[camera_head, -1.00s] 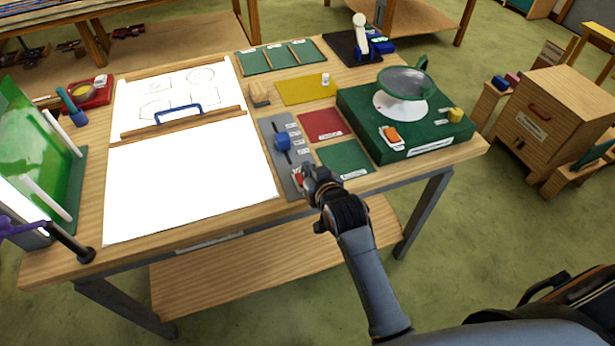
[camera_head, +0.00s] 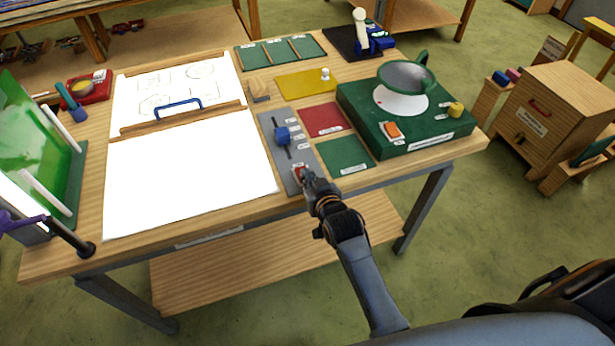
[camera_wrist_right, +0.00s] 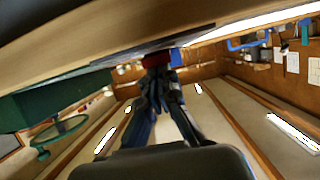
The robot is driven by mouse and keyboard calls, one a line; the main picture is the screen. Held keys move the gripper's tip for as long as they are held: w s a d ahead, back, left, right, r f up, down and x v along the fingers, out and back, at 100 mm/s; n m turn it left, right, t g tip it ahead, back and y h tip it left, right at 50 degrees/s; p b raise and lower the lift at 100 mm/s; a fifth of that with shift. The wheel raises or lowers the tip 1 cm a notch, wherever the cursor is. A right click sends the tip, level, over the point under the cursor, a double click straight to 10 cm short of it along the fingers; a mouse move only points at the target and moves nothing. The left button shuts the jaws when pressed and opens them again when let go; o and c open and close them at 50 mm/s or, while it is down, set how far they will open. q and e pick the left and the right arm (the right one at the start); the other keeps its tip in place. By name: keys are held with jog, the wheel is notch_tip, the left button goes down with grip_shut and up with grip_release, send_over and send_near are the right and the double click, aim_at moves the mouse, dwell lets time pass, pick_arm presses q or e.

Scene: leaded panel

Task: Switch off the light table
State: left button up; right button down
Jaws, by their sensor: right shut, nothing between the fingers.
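The light table (camera_head: 190,180) is a bright white glowing panel set in the wooden bench. A red switch (camera_head: 300,172) is at the strip's near end, partly hidden by my gripper. My right gripper (camera_head: 306,178) is shut and empty, its tip at the red switch; I cannot tell whether it presses it. In the right wrist view, the closed fingers (camera_wrist_right: 158,82) point at the red switch (camera_wrist_right: 156,59). My left gripper is not in view.
A green base (camera_head: 400,140) with an orange switch and a round bowl-like part stands right of the strip. Red (camera_head: 323,120) and green (camera_head: 345,156) mats lie between. A wooden bar with a blue handle (camera_head: 178,106) crosses the panel. A green glass rack (camera_head: 45,150) stands at left.

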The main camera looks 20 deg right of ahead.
jog(key=shift+s+f+t+b, duration=0.2)
jog(key=shift+f+t+b, duration=0.1)
jog(key=shift+f, duration=0.25)
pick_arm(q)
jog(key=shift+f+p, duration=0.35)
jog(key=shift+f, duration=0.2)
pick_arm(e)
jog(key=shift+r, duration=0.25)
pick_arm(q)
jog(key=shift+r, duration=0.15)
pick_arm(e)
jog(key=shift+r, duration=0.1)
pick_arm(q)
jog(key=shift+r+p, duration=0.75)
jog(key=shift+p, duration=0.15)
pick_arm(e)
jog(key=shift+w+r, duration=0.1)
jog(key=shift+r, duration=0.6)
